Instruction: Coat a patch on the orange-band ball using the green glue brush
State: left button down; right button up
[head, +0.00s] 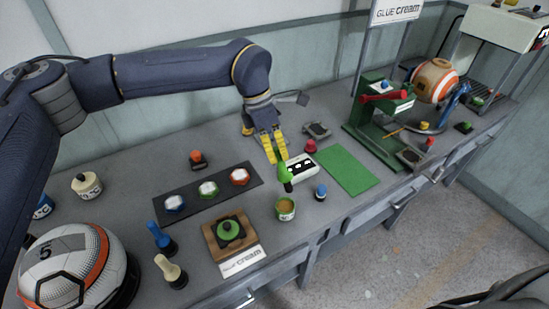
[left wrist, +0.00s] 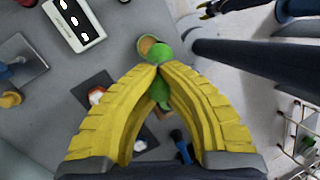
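My left gripper (head: 277,160) is shut on the green glue brush (head: 285,173), whose green handle also shows between the fingertips in the left wrist view (left wrist: 160,52). The brush hangs upright with its dark end just above the open glue pot (head: 286,208); I cannot tell if it touches the glue. A white ball with an orange band (head: 100,250), marked 5, sits at the lower left on a dark stand. It has a dark hexagonal outline on its surface. My right gripper does not show clearly; a small yellow-and-black part (left wrist: 215,9) is at the wrist view's top edge.
Blue (head: 161,238) and cream (head: 171,271) brushes stand near the ball. A dark mat (head: 220,180) bears three hexagonal patches. A wooden block (head: 232,236) with a green top, a white card (head: 300,168) and a blue-topped item (head: 321,191) are close by. A green press (head: 372,120) stands right.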

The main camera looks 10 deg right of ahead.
pick_arm(q)
notch_tip(320, 180, down, 8)
jog(key=w, duration=0.1)
jog(key=shift+a+f, duration=0.25)
jog(key=shift+a, duration=0.1)
dwell(0.5)
jog(key=shift+f, duration=0.7)
dwell(1.7)
notch_tip(320, 180, up, 7)
dwell(1.1)
jog(key=shift+m, duration=0.4)
dwell(0.4)
